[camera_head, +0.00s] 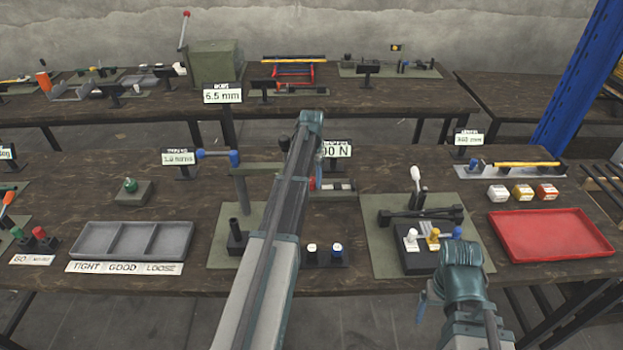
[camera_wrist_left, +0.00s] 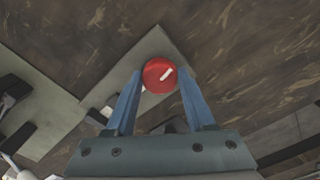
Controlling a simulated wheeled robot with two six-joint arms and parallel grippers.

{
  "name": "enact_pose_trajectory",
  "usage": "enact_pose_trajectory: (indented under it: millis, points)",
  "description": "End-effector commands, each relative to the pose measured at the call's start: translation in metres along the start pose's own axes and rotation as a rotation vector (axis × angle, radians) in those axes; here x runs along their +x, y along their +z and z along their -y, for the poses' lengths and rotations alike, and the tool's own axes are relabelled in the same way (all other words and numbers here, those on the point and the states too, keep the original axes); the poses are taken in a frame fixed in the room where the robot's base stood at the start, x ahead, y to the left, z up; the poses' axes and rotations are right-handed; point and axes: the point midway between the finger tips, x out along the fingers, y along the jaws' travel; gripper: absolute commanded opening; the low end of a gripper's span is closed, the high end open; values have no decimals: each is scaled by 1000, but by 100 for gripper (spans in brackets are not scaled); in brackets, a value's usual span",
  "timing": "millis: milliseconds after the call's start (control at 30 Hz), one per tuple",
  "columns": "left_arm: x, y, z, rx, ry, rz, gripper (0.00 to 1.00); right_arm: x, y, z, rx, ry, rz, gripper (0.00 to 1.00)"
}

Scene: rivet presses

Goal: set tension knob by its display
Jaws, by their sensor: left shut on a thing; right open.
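The red tension knob (camera_wrist_left: 160,76) with a white pointer line sits between the two blue fingertips of my left gripper (camera_wrist_left: 158,88), which is shut on it. The pointer slants up to the right in the wrist view. In the head view the knob (camera_head: 312,184) shows as a small red edge beside my left gripper (camera_head: 319,168). Its display (camera_head: 338,150) stands behind, partly covered by my arm; the visible part ends in "0 N", and the leading digits are hidden or unclear. My right gripper (camera_head: 422,305) hangs near the front table edge, open and holding nothing visible.
A press with a blue-ended lever (camera_head: 217,155) stands left of my arm. A grey divided tray (camera_head: 134,241) lies at left and a red tray (camera_head: 551,235) at right. A fixture with a white-topped lever (camera_head: 416,176) stands between my arm and the red tray.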

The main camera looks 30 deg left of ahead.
Motion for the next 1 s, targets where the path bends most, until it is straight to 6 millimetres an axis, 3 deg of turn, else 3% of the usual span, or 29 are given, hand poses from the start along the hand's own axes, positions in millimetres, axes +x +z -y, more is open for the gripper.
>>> enact_pose_trajectory:
  millis: [600, 1000]
  points:
    - [0, 0, 0, 576, 0, 1, 0, 0, 0, 0, 0, 0, 0, 84]
    - [0, 0, 0, 844, 0, 1, 0, 0, 0, 0, 0, 0, 0, 84]
